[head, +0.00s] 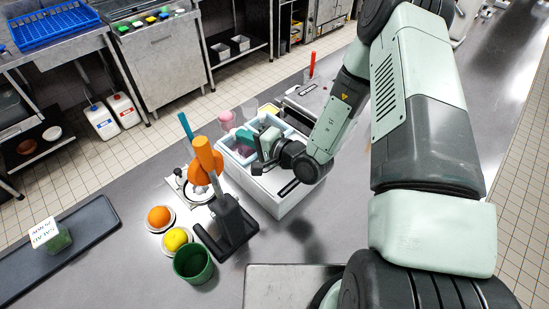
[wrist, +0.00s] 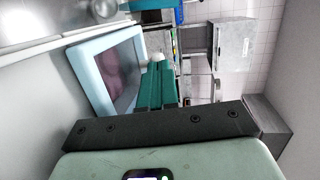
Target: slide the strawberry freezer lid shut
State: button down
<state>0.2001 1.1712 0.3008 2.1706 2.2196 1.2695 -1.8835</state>
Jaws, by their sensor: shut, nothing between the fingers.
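The freezer (head: 290,203) is a white box with light-blue framed parts on top, in the middle of the counter in the head view. In the wrist view a light-blue frame (wrist: 88,82) surrounds a dim, greyish area with pinkish round shapes inside. I cannot tell how far its lid is open. My gripper (head: 243,137) is over the freezer's far left part, its teal fingers shut and empty. In the wrist view the fingers (wrist: 155,80) are close beside the frame's right edge; contact is not clear. My gripper and wrist hide part of the freezer top.
An orange-topped juicer (head: 204,158) stands just left of the freezer, close to it. An orange (head: 159,216), a lemon (head: 175,239) and a green cup (head: 193,264) are nearby. A dark tray (head: 85,240) lies at the left. A pink item (head: 227,119) stands behind the freezer.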

jog(key=shift+w+a, duration=0.25)
jog(key=shift+a, duration=0.15)
jog(key=v, duration=1.5)
jog(key=s+a+r+n+g+h, duration=0.1)
jog(key=s+a+r+n+g, duration=0.1)
jog(key=s+r+n+g, duration=0.5)
jog(key=s+a+r+n+g, duration=0.15)
jog(key=r+g, duration=0.25)
jog(key=r, duration=0.6)
jog(key=s+d+r+t+h, duration=0.7)
jog(key=s+d+r+h, duration=0.1)
jog(key=d+r+h, duration=0.3)
notch_tip(320, 180, up, 3)
jog(key=shift+d+f+m+h, duration=0.15)
jog(key=shift+m+h, duration=0.3)
jog(key=shift+h, duration=0.05)
